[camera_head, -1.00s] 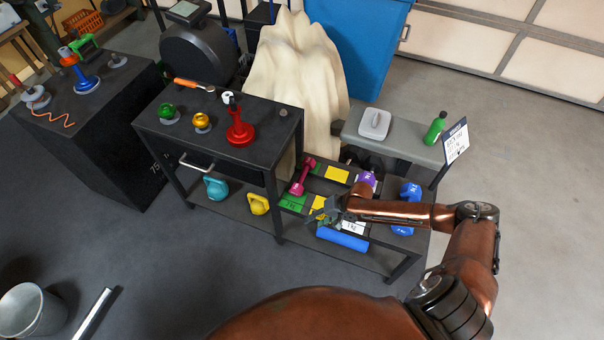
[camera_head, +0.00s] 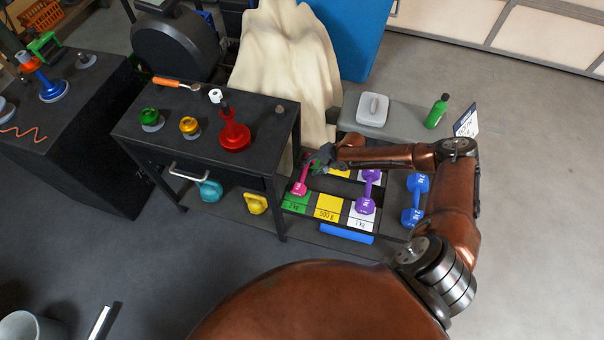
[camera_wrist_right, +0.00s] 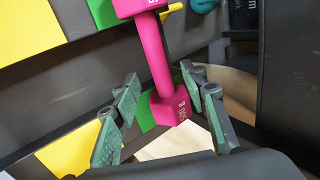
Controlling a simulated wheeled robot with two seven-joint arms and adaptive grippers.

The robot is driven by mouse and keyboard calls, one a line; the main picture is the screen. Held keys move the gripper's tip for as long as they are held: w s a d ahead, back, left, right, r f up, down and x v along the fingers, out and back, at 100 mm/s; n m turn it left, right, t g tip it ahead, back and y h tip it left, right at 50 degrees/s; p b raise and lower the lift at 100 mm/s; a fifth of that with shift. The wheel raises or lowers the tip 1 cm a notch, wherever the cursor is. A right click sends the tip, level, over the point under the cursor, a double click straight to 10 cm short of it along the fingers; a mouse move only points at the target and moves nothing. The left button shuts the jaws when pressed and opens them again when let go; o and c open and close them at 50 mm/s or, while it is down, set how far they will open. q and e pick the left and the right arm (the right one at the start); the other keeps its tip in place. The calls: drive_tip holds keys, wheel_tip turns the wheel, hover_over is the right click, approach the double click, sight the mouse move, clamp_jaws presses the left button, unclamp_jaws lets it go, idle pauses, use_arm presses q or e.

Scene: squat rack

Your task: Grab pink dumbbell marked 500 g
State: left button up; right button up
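The pink dumbbell (camera_head: 301,183) lies on the rack's green section, left of the purple dumbbell. In the right wrist view the pink dumbbell (camera_wrist_right: 155,55) has a head bearing a white upside-down mark that looks like 500 g. My right gripper (camera_head: 318,160) is over the dumbbell's far end, partly covering it. In the wrist view my right gripper (camera_wrist_right: 160,78) is open, its green finger pads on either side of the dumbbell with gaps visible. My left gripper is not in view.
A purple dumbbell (camera_head: 367,190) and a blue dumbbell (camera_head: 414,199) stand to the right on the rack (camera_head: 390,226). A black table (camera_head: 190,147) with a red weight (camera_head: 234,135) borders the left. A blue roller (camera_head: 346,234) lies below the front.

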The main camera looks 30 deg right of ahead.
sight(307, 169)
drive_tip(key=x, duration=0.3)
drive_tip(key=shift+b, duration=0.4)
drive_tip(key=shift+s+r, duration=0.1)
drive_tip(key=shift+r, duration=0.05)
drive_tip(key=shift+c, duration=0.8)
drive_tip(key=c, duration=0.3)
drive_tip(key=shift+a, duration=0.1)
drive_tip(key=c, duration=0.3)
clamp_jaws()
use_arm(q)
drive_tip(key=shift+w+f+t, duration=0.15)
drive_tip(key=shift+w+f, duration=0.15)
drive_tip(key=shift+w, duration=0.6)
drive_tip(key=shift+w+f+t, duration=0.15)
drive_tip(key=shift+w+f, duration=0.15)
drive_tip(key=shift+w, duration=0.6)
